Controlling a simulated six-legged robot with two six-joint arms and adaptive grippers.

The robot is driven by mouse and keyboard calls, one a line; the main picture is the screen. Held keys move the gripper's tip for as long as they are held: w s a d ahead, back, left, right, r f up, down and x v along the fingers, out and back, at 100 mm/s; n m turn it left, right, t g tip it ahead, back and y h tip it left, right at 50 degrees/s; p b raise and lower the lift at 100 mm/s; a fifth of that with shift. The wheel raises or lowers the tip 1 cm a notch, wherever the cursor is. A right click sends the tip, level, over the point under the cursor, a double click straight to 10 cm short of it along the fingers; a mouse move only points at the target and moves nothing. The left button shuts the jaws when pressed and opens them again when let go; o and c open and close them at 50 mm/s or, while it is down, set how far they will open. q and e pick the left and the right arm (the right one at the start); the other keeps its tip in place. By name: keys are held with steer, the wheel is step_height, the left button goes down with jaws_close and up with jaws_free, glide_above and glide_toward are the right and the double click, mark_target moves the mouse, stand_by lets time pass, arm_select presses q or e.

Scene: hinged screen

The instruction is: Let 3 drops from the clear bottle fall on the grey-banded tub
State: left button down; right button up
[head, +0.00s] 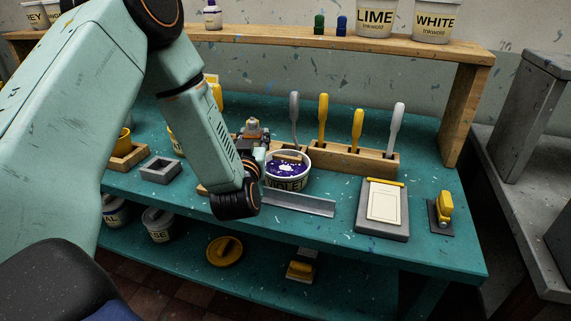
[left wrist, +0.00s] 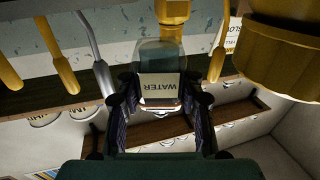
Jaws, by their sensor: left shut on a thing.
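My left gripper (head: 250,137) is shut on the small clear bottle (left wrist: 160,55), which it holds above the bench at the left of the tool rack. The bottle's label reads WATER and is upside down in the left wrist view, where the spatula handles also hang downward. In the head view the bottle (head: 252,123) is small and partly hidden by my gripper. An open tub labelled VIOLET (head: 287,183) stands just right of my wrist, with purple ink and pale spots inside. Its band looks pale; I cannot tell whether it is the grey-banded one. My right gripper is out of view.
A wooden rack (head: 350,160) holds several spatulas behind the tub. A metal angle strip (head: 300,205) lies in front of it. A grey board with a pale sheet (head: 385,203) and a yellow-handled tool (head: 444,207) are at right. Tubs stand on the raised shelf (head: 300,38).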

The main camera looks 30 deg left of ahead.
mark_target(253, 124)
arm_select(q)
steer(key=shift+w+d, duration=0.1)
steer(key=shift+w+r+p, duration=0.1)
steer(key=shift+r+p, duration=0.6)
steer(key=r+p, duration=0.2)
steer(key=r, duration=0.1)
steer(key=shift+s+p, duration=0.2)
steer(key=shift+p, duration=0.15)
steer(key=shift+f, duration=0.15)
steer(key=shift+w+f, duration=0.1)
steer(key=shift+f, duration=0.05)
